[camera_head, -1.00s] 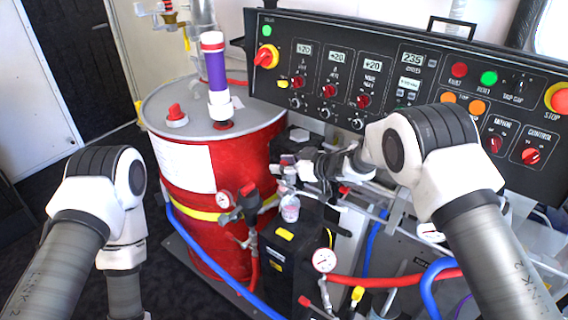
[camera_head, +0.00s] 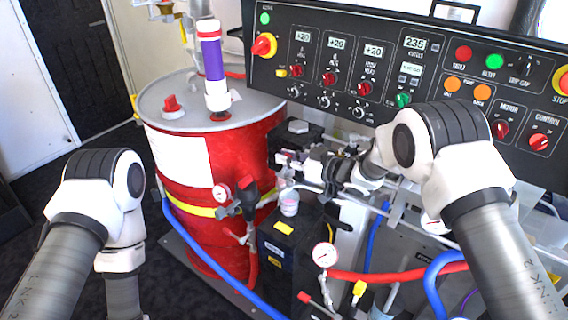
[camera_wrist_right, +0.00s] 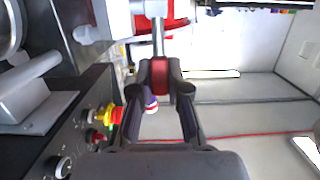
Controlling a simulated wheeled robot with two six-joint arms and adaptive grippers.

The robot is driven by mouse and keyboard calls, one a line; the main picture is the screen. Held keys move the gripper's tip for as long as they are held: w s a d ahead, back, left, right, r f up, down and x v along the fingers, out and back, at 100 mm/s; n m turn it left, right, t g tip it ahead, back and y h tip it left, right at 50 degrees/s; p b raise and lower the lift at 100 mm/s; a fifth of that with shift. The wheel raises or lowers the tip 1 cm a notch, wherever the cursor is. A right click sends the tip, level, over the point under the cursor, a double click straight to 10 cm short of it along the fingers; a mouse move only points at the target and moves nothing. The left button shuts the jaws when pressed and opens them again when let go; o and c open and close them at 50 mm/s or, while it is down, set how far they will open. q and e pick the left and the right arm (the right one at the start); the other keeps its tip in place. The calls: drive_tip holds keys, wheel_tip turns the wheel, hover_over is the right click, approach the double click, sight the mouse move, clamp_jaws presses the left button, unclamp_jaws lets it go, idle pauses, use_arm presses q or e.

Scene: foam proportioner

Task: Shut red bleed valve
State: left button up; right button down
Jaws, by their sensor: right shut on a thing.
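In the right wrist view, the fingertips of my right gripper (camera_wrist_right: 159,80) are closed on the red handle of the bleed valve (camera_wrist_right: 159,67). A bright metal stem (camera_wrist_right: 158,38) runs up from the handle. In the head view, my right gripper (camera_head: 284,160) is at the right side of the red drum, above the black pump box. The valve handle is too small and covered there to tell its angle. My left arm (camera_head: 95,205) hangs at the left, and its gripper is out of the picture.
The red drum (camera_head: 232,158) stands left of the gripper with a purple-banded tube (camera_head: 213,66) on its lid. The black control panel (camera_head: 450,40) rises behind my right arm. A small clear cup (camera_head: 289,202), gauge (camera_head: 325,254) and hoses lie close below.

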drive_tip(key=shift+s+d+f+t+y+b, duration=0.3)
drive_tip(key=shift+d+t+y+b, duration=0.45)
drive_tip(key=shift+b, duration=0.8)
drive_tip(key=shift+s+d+f+t+y+b, duration=0.15)
drive_tip(key=shift+s+d+t+y+b, duration=0.3)
drive_tip(key=shift+y+b, duration=0.8)
drive_tip(key=shift+w+a+h+b, duration=0.1)
drive_tip(key=shift+a+h+b, duration=0.1)
drive_tip(key=shift+h+b, duration=0.1)
drive_tip(key=c, duration=1.1)
unclamp_jaws()
drive_tip(key=v, duration=0.7)
drive_tip(key=shift+d+f, duration=0.1)
drive_tip(key=shift+d, duration=0.15)
